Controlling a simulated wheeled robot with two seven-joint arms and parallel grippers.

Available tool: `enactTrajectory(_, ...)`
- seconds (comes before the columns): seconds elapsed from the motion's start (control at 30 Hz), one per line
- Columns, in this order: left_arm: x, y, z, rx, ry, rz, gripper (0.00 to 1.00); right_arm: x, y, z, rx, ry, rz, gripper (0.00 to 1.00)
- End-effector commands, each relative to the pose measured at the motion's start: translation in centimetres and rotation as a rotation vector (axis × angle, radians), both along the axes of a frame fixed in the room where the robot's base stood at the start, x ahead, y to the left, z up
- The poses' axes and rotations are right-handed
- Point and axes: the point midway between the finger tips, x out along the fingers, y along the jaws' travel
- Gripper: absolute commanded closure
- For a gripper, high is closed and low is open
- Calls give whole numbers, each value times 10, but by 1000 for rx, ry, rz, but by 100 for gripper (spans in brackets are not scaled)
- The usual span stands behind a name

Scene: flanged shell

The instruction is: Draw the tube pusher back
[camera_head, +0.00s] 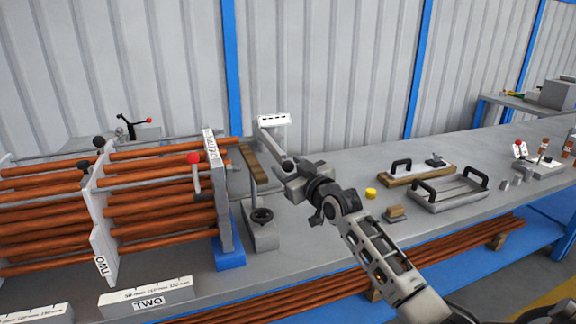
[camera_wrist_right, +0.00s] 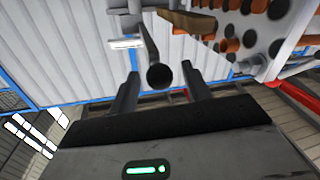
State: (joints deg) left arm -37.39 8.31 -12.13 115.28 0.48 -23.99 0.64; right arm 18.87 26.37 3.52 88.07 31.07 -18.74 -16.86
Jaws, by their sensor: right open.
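The tube pusher (camera_head: 272,143) stands at the right end of the tube-filled shell (camera_head: 224,195). It has a grey bar ending in a dark round knob (camera_head: 287,164) and a wooden bar (camera_head: 249,158) beside it. In the right wrist view the knob (camera_wrist_right: 160,76) lies between the lines of the two fingers, apart from both, with the grey bar running up behind it. My right gripper (camera_head: 287,174) is open and empty, close to the knob. How far the knob sits in depth from the fingertips is unclear. My left gripper is out of view.
A stand with a black handwheel (camera_head: 262,215) is just below the pusher. A red-knobbed lever (camera_head: 194,160) is at the shell.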

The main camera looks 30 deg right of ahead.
Motion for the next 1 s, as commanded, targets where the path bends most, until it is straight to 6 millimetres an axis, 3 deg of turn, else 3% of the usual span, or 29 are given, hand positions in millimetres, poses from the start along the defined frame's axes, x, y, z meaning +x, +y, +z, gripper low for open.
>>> enactTrajectory(0.4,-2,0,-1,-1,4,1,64,11,0,0,0,0,0,52)
enactTrajectory(0.43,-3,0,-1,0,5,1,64,10,0,0,0,0,0,55)
enactTrajectory(0.6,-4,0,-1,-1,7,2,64,10,0,0,0,0,0,100)
enactTrajectory(0.77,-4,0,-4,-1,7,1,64,9,-5,-1,-3,1,-1,100)
enactTrajectory(1.0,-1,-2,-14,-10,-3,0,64,1,-42,-4,-9,1,-3,100)
